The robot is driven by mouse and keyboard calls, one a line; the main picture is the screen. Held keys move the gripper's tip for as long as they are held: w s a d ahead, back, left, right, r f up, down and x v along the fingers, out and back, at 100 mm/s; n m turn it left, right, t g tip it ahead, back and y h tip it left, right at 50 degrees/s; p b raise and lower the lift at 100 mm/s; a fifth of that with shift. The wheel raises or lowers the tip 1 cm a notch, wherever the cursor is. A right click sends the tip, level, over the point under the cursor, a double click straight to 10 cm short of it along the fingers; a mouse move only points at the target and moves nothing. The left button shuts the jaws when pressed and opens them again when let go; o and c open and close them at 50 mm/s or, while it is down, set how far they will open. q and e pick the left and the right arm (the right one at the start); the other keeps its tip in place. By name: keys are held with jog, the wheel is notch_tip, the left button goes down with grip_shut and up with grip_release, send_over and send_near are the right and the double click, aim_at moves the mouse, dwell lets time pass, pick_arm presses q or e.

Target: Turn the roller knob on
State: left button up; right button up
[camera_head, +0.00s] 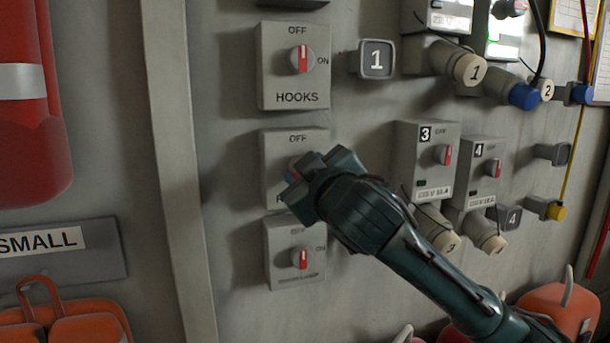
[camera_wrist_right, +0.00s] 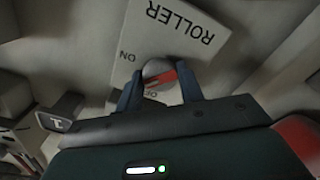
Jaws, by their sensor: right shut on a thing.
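The roller box (camera_head: 281,147) is the middle of three grey switch boxes on the wall. My right gripper covers much of it in the head view. In the wrist view, the roller box (camera_wrist_right: 165,38) appears upside down, with ROLLER, ON and OFF lettering. Its round knob (camera_wrist_right: 157,70) has a red stripe that lies slanted across the face. My right gripper (camera_head: 301,178) is at the box, and in the wrist view its fingers (camera_wrist_right: 160,84) are on either side of the knob, shut on it. My left gripper is not in view.
The hooks box (camera_head: 270,70) is just above and another switch box (camera_head: 284,268) just below, both close to my gripper. A grey plug marked 1 (camera_head: 377,60) sticks out at upper right. Numbered boxes 3 (camera_head: 424,165) and 4 (camera_head: 478,172) stand to the right.

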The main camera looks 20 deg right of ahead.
pick_arm(q)
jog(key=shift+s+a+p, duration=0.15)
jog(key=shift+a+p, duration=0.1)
jog(key=shift+p, duration=0.6)
pick_arm(e)
jog(key=m, duration=0.9)
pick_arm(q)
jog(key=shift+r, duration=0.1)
pick_arm(e)
jog(key=shift+m, duration=0.4)
jog(key=o, duration=1)
